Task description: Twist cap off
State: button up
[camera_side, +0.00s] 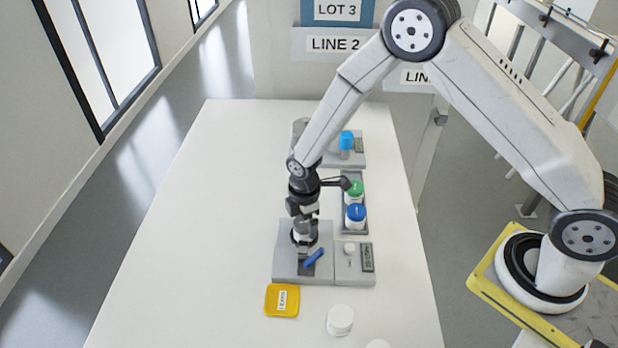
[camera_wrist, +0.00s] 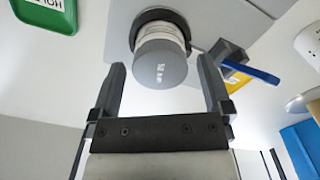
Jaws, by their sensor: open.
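A jar (camera_wrist: 158,33) with a grey cap (camera_wrist: 160,66) sits in a dark round holder (camera_wrist: 158,14) on a grey base (camera_side: 288,265). The cap's top, with small lettering, faces the wrist camera. My gripper (camera_wrist: 162,72) is open, with one finger on each side of the cap's near edge. Gaps show between cap and fingers, and nothing is held. In the side view my gripper (camera_side: 304,218) is directly above the holder and partly hides the jar. A blue lever (camera_side: 314,257) is on the base; it also shows in the wrist view (camera_wrist: 250,72).
A scale (camera_side: 355,275) stands right of the base. Behind it, a rack holds a green-capped jar (camera_side: 355,188) and a blue-capped jar (camera_side: 356,213). A yellow tray (camera_side: 282,301) and a white container (camera_side: 340,320) are in front. The table's left side is clear.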

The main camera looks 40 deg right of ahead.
jog(key=c, duration=1.1)
jog(key=shift+r, duration=0.15)
jog(key=shift+r, duration=0.1)
jog(key=shift+c, duration=0.4)
jog(key=shift+f, duration=0.25)
